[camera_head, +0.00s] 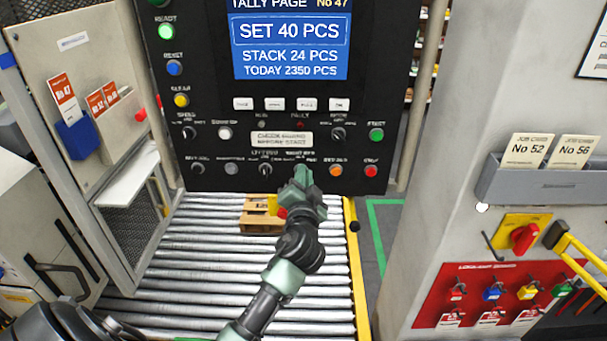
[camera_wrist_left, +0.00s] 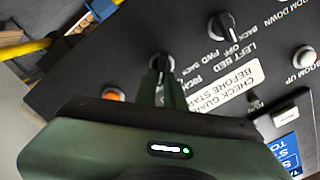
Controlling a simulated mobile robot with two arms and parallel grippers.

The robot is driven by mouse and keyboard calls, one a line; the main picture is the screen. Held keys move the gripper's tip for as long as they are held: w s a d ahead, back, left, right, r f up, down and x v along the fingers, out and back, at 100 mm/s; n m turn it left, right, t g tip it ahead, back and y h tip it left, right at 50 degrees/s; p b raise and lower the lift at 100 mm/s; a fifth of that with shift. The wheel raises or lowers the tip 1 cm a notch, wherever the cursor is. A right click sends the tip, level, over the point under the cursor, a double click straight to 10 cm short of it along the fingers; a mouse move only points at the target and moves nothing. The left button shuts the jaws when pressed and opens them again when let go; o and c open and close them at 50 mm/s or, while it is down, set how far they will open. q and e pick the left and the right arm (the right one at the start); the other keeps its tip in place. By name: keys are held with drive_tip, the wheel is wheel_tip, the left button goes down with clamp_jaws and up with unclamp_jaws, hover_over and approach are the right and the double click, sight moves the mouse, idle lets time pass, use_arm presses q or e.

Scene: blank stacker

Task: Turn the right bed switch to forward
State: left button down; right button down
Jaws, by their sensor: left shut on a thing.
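The right bed switch (camera_wrist_left: 161,62) is a black knob on the dark control panel (camera_head: 220,148). In the left wrist view its top shows between the fingertips of my left gripper (camera_wrist_left: 163,76), which is shut on it. In the head view my left gripper (camera_head: 302,176) reaches the panel's bottom row and hides this switch. Its pointer direction cannot be told. The left bed switch (camera_head: 265,169) is a similar knob just to the left; it also shows in the left wrist view (camera_wrist_left: 222,27), with BACK, OFF and FWD marks. My right gripper is not in view.
An orange button (camera_head: 336,170) and a red button (camera_head: 371,171) sit right of my gripper. A check-guard label (camera_head: 282,139) is above. A roller conveyor (camera_head: 190,255) with a small wooden pallet (camera_head: 258,222) lies below the panel. A yellow rail (camera_head: 355,265) edges the conveyor.

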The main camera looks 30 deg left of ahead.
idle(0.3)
use_arm(q)
drive_tip(key=c, duration=1.5)
unclamp_jaws()
drive_tip(key=b+v, duration=0.2)
drive_tip(key=v, duration=0.6)
